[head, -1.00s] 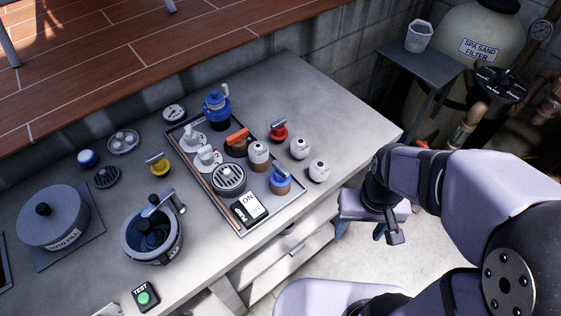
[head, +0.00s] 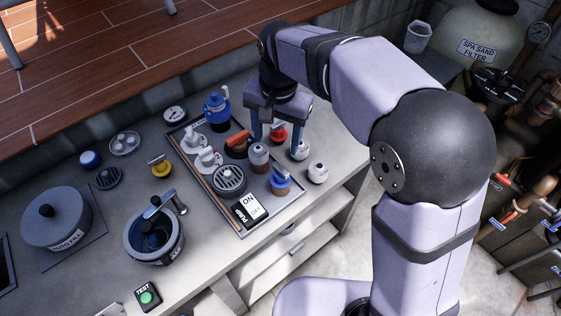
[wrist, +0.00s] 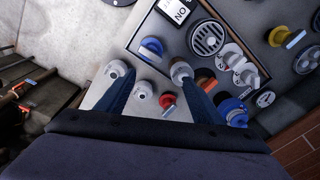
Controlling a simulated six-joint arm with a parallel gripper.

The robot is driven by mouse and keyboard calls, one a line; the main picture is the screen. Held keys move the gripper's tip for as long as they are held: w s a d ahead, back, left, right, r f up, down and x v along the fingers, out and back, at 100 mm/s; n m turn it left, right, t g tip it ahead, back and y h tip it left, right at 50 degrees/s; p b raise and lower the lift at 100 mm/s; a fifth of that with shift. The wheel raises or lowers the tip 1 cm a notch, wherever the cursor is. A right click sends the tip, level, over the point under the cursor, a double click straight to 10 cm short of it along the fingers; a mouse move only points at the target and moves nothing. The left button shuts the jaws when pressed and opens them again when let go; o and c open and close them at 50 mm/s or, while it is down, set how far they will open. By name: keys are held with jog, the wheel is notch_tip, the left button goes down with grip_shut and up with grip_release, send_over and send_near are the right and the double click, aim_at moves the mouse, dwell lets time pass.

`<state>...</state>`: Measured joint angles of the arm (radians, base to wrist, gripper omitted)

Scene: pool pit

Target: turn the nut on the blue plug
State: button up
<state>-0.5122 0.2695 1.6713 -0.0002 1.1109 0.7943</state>
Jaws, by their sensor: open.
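The blue plug (head: 280,182) sits upright on a brown pipe stub at the right side of the tray, with a bar-like nut across its top. In the wrist view the blue plug (wrist: 151,48) lies just beyond the fingertips. My gripper (head: 276,143) points down over the right part of the tray, its fingers spread apart with nothing held. In the wrist view my gripper (wrist: 157,77) has the blue plug ahead of it and a red plug (wrist: 168,102) between its fingers, lower in the picture. The gripper appears to be above these parts, not touching the blue plug.
White knobs (head: 317,173) stand right of the tray. A yellow plug (head: 160,168) and pot (head: 153,238) stand left.

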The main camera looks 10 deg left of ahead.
aim_at(281, 168)
jog(key=m, duration=0.1)
jog(key=s+d+m, duration=0.1)
jog(key=m, duration=0.1)
jog(key=shift+s+g, duration=0.3)
jog(key=shift+s+d+m, duration=0.1)
jog(key=shift+s+m, duration=0.1)
jog(key=shift+m, duration=0.8)
jog(key=shift+f, duration=0.1)
jog(key=shift+f+p, duration=0.75)
jog(key=shift+f, duration=2.85)
jog(key=c, duration=1.1)
